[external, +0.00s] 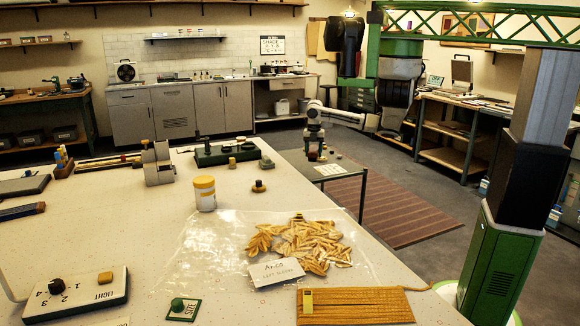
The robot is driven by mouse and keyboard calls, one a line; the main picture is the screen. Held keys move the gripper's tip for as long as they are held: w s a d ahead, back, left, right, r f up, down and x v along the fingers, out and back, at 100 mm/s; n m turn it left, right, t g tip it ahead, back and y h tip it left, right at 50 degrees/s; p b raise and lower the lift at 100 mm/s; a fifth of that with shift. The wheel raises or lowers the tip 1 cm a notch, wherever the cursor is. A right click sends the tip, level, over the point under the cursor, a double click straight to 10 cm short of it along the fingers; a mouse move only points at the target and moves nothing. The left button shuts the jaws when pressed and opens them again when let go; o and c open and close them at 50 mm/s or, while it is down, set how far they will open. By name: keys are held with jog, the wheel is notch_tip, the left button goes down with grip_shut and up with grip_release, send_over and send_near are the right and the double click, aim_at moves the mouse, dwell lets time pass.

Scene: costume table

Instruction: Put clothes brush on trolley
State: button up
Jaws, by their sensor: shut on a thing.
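My arm reaches in from the back right, and my gripper (314,143) points down at the far right end of the big table. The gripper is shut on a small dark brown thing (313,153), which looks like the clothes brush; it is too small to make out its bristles. The trolley (345,179) stands just beyond the big table's right edge, with a flat top and thin dark legs. The gripper and the held thing are over or just in front of the trolley's far left part. I cannot tell whether the held thing touches the top.
The big pale table (110,230) fills the foreground. A dark green tray (226,154) and a yellow-lidded jar (204,193) stand near its right side. A pale card (329,170) and small items lie on the trolley. A striped rug (400,212) covers the floor beyond.

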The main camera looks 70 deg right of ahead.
send_over(308, 170)
jog(key=f, duration=0.4)
jog(key=shift+a+f, duration=0.15)
jog(key=shift+a, duration=0.15)
jog(key=shift+f+p, duration=0.4)
jog(key=shift+f, duration=1.2)
jog(key=o, duration=1.1)
jog(key=shift+f, duration=0.1)
notch_tip(308, 170, up, 12)
jog(key=b, duration=0.1)
